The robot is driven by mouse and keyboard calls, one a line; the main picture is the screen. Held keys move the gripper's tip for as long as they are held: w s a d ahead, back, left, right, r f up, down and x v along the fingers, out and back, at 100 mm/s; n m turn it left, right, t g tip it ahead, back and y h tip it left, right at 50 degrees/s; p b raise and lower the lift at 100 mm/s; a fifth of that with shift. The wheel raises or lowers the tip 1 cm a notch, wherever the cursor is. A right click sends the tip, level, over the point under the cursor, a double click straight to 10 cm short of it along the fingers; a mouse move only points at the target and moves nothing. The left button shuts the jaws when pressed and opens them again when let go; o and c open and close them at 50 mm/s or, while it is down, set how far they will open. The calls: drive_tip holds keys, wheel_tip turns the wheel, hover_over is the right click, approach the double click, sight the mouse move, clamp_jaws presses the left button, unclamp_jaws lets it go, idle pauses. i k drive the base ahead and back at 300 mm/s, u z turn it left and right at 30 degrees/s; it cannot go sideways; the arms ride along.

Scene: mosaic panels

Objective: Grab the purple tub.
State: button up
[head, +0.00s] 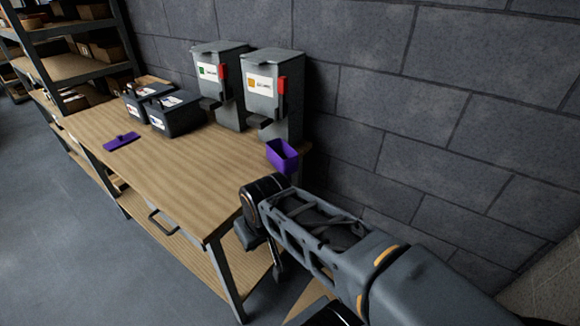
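The purple tub (282,156) is a small open-topped box. It stands upright near the right end of the wooden workbench, in front of the right grey dispenser. My arm reaches in from the lower right, and its near joint lies just below and left of the tub in the picture. Dark parts of my gripper (277,264) hang below that joint, beside the bench's end, mostly hidden by the arm link. I cannot make out its fingertips or whether it is open. Nothing of my arm visibly touches the tub.
Two grey dispensers with red parts, left (218,82) and right (272,95), stand at the wall. Two dark bins (176,113) and a flat purple piece with a handle (121,141) are further left on the workbench (185,172). The bench's middle is clear. Shelving (75,68) stands at the far left.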

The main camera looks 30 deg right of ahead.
sight(282, 156)
drive_tip(key=u, duration=0.25)
drive_tip(key=i, duration=0.55)
drive_tip(key=z, duration=1.05)
